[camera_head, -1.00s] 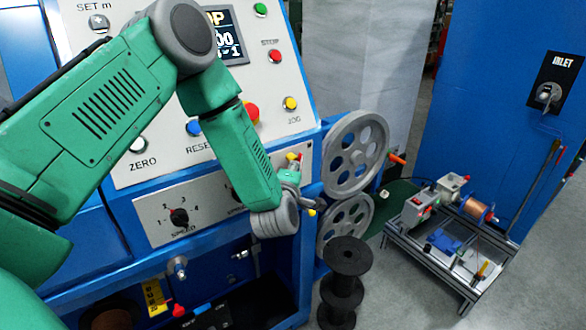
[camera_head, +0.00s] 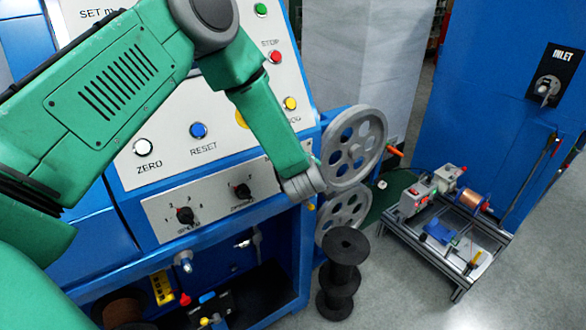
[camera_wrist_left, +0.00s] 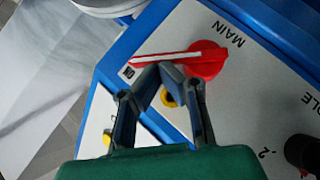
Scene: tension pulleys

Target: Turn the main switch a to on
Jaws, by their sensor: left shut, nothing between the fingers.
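The main switch is a red rotary knob (camera_wrist_left: 204,60) with a long lever and white stripe, beside the word MAIN in the left wrist view. Its lever points left toward a small dark label (camera_wrist_left: 128,72), too small to read surely. My left gripper (camera_wrist_left: 160,68) is shut and empty, its fingertips right beside the lever's lower edge; whether they touch it I cannot tell. A yellow part (camera_wrist_left: 168,98) shows behind the fingers. In the head view my left wrist (camera_head: 302,184) is at the panel's right edge and hides the switch. My right gripper is not in view.
The panel has speed knobs (camera_head: 185,215), a reset button (camera_head: 198,130) and a zero button (camera_head: 143,147). Spoked wheels (camera_head: 353,148) stand close to the right of my wrist. A black spool (camera_head: 345,262) and a small winding bench (camera_head: 450,225) are on the floor.

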